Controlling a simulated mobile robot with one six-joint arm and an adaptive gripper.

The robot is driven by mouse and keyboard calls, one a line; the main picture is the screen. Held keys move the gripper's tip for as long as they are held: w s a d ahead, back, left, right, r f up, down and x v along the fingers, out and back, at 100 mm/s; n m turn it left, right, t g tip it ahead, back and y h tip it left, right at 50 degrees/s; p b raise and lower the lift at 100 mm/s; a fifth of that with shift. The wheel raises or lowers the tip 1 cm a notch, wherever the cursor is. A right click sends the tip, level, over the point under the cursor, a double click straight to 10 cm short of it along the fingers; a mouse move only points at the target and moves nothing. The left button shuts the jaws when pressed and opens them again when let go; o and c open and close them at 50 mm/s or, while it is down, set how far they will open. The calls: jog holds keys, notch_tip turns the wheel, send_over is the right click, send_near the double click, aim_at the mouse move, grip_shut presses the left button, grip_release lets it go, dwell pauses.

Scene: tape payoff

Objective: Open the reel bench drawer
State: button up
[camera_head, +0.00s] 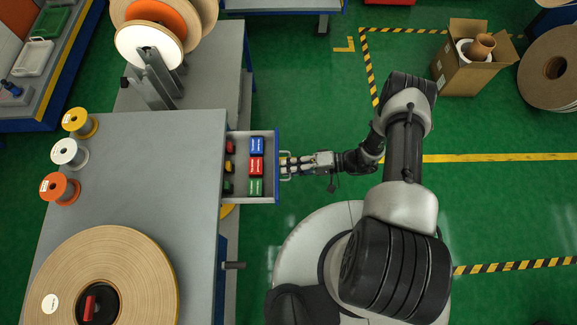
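The reel bench (150,165) has a grey top and stands at the left. Its drawer (262,190) is pulled out to the right of the bench edge, with its inside showing. Blue, red and green boxes lie in its front part, and smaller coloured items lie further in, by the bench edge. A handle (287,178) sits on the drawer front. My gripper (288,165) reaches from the right to the drawer front and is at the handle. The fingers are too small to tell whether they are shut on the handle.
Yellow, white and orange spools (68,153) stand on the bench. A large tape reel (105,280) lies at its front. Upright reels (150,45) are on a stand behind. A cardboard box (462,75) is at the upper right. Green floor right of the drawer is partly clear.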

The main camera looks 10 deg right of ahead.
jog(key=shift+o, duration=0.2)
jog(key=v, duration=1.2)
jog(key=shift+w, duration=0.1)
notch_tip(320, 180, up, 28)
jog(key=w+n+g+h, duration=0.2)
jog(key=w+g+h, duration=0.15)
jog(key=h, duration=0.45)
jog(key=s+a+r+m+t+h, duration=0.1)
jog(key=s+r+t+h, duration=0.6)
jog(key=s+r, duration=0.8)
notch_tip(320, 180, up, 3)
jog(key=shift+s+a+f+h, duration=0.15)
jog(key=shift+s+a+h, duration=0.15)
jog(key=shift+s, duration=0.1)
